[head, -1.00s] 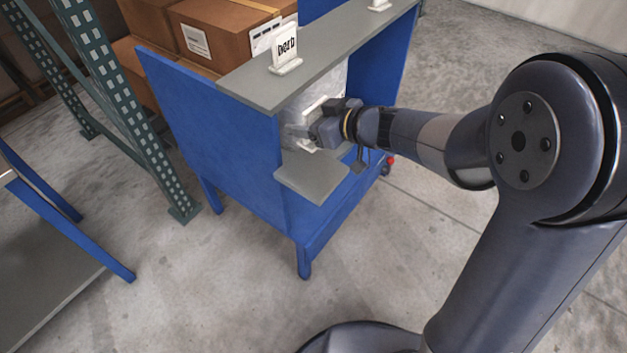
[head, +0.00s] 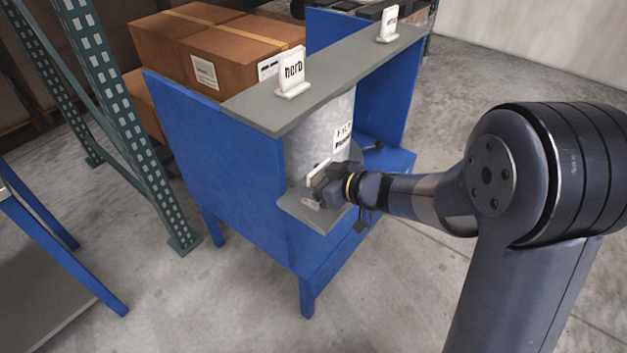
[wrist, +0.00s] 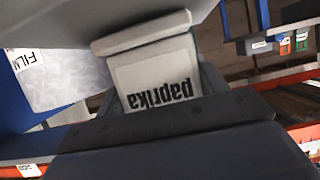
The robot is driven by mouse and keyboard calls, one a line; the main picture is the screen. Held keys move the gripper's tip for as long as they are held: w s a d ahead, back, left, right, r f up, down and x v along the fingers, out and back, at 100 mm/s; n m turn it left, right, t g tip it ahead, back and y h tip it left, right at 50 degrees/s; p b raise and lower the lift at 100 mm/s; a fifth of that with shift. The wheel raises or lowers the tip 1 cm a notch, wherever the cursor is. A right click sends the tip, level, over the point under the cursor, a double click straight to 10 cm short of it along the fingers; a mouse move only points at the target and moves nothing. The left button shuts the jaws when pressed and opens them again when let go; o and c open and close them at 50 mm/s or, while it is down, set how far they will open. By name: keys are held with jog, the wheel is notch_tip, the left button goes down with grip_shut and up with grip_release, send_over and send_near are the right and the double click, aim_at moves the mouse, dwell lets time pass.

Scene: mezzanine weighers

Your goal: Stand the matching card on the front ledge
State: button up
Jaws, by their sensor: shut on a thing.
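My gripper (head: 322,184) is shut on a white card with a foot (head: 318,170), low over the front of the blue stand. In the wrist view the card (wrist: 155,75) reads "paprika", upside down in the picture, with its foot toward the top. The grey front ledge (head: 298,209) lies right under the gripper in the head view. A grey surface (wrist: 150,12) is close to the card's foot in the wrist view. I cannot tell whether they touch. A "herb" card (head: 292,74) stands on the upper grey shelf, and another white card (head: 388,24) stands farther right.
A pale cylinder (head: 305,145) with a label stands right behind the ledge, under the upper shelf (head: 262,108). A label reading "FILM" (wrist: 27,66) shows in the wrist view. Blue side panels (head: 205,150) flank it. Cartons (head: 235,55) are behind, a green rack post (head: 125,120) left.

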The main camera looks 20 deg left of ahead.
jog(key=shift+f, duration=0.15)
jog(key=o, duration=1)
jog(key=shift+c, duration=0.2)
jog(key=shift+r, duration=0.2)
jog(key=shift+s+d+r, duration=0.1)
jog(key=shift+d+r, duration=0.1)
jog(key=shift+d, duration=0.15)
jog(key=p+v, duration=0.3)
jog(key=v, duration=0.8)
